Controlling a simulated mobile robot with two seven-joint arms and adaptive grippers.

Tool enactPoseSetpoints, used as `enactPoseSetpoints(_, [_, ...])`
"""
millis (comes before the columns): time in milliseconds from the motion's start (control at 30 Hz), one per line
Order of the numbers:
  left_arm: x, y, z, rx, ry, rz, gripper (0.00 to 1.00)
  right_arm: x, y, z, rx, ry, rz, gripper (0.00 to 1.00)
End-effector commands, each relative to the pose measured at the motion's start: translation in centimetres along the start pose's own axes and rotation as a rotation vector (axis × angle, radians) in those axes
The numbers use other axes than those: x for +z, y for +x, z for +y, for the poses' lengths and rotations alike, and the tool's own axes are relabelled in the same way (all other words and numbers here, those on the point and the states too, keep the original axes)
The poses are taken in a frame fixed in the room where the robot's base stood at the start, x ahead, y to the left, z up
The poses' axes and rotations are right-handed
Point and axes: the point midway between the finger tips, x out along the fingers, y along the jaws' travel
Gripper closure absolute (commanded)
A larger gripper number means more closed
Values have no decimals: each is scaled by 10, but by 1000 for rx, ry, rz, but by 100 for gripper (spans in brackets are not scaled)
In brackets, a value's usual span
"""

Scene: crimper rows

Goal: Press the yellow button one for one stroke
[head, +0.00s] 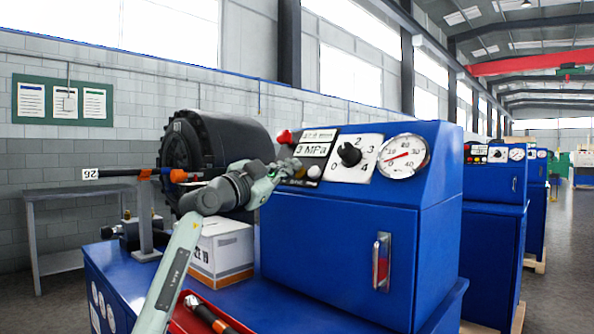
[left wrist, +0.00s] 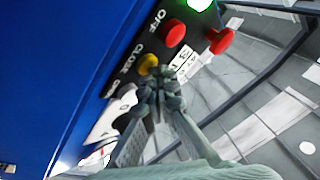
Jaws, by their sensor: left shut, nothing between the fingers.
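The yellow button (left wrist: 148,64) shows in the left wrist view on the blue machine's (head: 340,235) panel, beside the word CLOSE. Its lower edge is close to my fingertips and partly covered. My left gripper (head: 291,166) is shut and empty, with its tips at the left part of the sloped panel. It also shows in the left wrist view (left wrist: 160,82), its tips overlapping the button's edge. I cannot tell whether they touch it. My right gripper is out of view.
Near the yellow button are a red button (left wrist: 174,32), a lit green button (left wrist: 200,3) and a red knob (left wrist: 219,41). The panel has a black dial (head: 349,154) and a gauge (head: 403,156). A white box (head: 221,250) and red tray (head: 184,314) sit below my arm.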

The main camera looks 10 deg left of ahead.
Motion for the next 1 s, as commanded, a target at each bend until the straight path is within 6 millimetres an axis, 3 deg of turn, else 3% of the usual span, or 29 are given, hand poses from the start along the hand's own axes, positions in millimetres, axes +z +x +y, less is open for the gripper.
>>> enactPoseSetpoints(500, [-9, -12, -9, 1, 0, -1, 100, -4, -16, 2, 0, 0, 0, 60])
enactPoseSetpoints(1000, [-15, -21, -16, 0, 1, -1, 100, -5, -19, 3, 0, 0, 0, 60])
